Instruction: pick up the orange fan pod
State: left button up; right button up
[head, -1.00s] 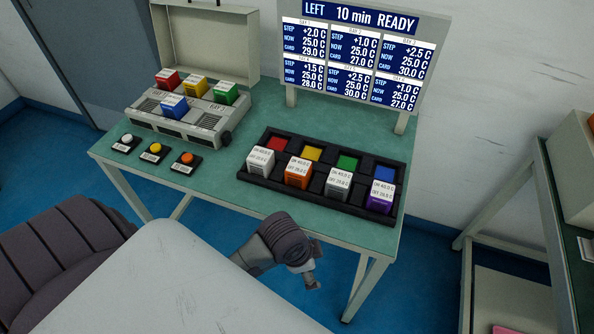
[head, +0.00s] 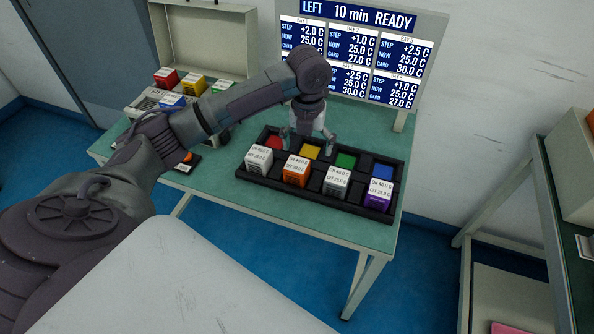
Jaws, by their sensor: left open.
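The orange fan pod (head: 296,171) is a small block with a white labelled top and an orange front. It stands in the front row of the black tray (head: 345,206), between two pods with white or grey fronts. My left gripper (head: 308,147) is open and points down over the tray's back row, near the red and yellow squares. It is behind the orange pod in the picture and apart from it. Nothing shows between its fingers. My right gripper is not in view.
A white pod (head: 259,159), a grey pod (head: 337,181) and a purple pod (head: 378,194) share the front row. My arm partly covers the open case (head: 205,40) and its coloured pods. The display board (head: 362,50) stands close behind my gripper. The green tabletop's (head: 290,215) front strip is clear.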

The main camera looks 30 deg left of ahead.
aim_at(297, 164)
pick_arm(q)
jog(key=a+r+m, duration=0.2)
jog(key=a+r, duration=0.2)
jog(key=f, duration=0.5)
jog(key=w+f, duration=0.1)
jog(key=f, duration=0.2)
jog(key=shift+d+f+p, duration=0.1)
jog(key=shift+d+p, duration=0.15)
jog(key=shift+p, duration=0.1)
jog(key=f, duration=0.1)
jog(key=f+p, duration=0.1)
jog(key=f, duration=0.1)
jog(key=s+f, duration=0.1)
jog(key=shift+d+f, duration=0.15)
jog(key=shift+f, duration=0.25)
jog(key=shift+w+f, duration=0.1)
jog(key=shift+f, duration=0.2)
jog(key=c, duration=1.4)
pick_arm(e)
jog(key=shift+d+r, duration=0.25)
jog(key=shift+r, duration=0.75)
